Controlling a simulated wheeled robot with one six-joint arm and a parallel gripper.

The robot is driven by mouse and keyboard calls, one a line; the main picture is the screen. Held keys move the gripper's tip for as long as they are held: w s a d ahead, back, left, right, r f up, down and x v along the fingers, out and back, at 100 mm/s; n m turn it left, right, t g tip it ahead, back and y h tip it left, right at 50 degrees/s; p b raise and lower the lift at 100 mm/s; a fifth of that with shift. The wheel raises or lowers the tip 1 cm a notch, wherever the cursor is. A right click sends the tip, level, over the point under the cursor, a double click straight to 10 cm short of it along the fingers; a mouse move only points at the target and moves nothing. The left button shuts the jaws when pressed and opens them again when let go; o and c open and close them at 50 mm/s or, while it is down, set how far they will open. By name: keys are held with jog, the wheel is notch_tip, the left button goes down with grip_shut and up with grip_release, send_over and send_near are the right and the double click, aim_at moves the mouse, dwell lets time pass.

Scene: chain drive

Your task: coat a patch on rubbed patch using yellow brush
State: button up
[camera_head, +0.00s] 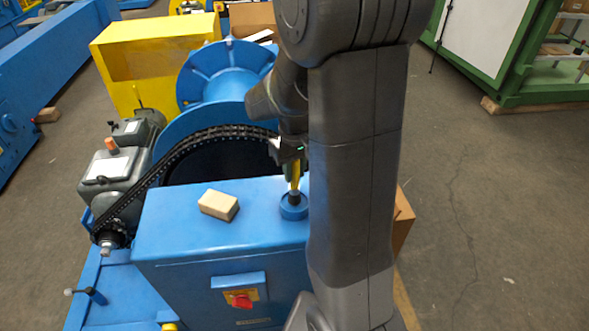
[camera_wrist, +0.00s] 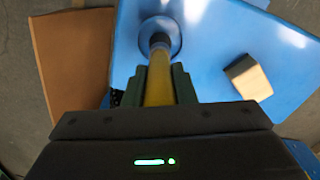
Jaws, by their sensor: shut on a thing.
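The yellow brush (camera_head: 294,178) stands upright with its lower end in a round blue pot (camera_head: 293,206) on top of the blue cabinet (camera_head: 185,220). My gripper (camera_head: 290,152) is shut on the brush's handle from above. In the wrist view the yellow handle (camera_wrist: 159,80) lies between the jaws (camera_wrist: 160,88), and its tip is in the blue pot (camera_wrist: 160,33). The bristles are hidden in the pot. I cannot make out a rubbed patch in either view.
A beige block (camera_head: 218,205) lies on the cabinet left of the pot. A black chain (camera_head: 170,160) runs behind the cabinet beside the blue drum (camera_head: 225,75). A red switch (camera_head: 241,300) is on the cabinet's front. A cardboard box (camera_wrist: 75,50) stands beside the cabinet.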

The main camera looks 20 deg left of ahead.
jog(key=shift+f, duration=0.5)
dwell(1.1)
jog(key=shift+r+p, duration=2.55)
jog(key=shift+r, duration=1.05)
jog(key=shift+f, duration=0.1)
jog(key=w+d+f+m, duration=0.5)
jog(key=w+d+f, duration=0.2)
jog(key=d+f, duration=0.2)
jog(key=w+d+f+m, duration=0.5)
jog(key=w+d+f, duration=0.2)
jog(key=d, duration=0.7)
notch_tip(320, 180, down, 2)
jog(key=shift+w+d+m, duration=0.2)
jog(key=shift+w+m, duration=0.1)
jog(key=shift+w, duration=0.1)
jog(key=shift+s, duration=0.1)
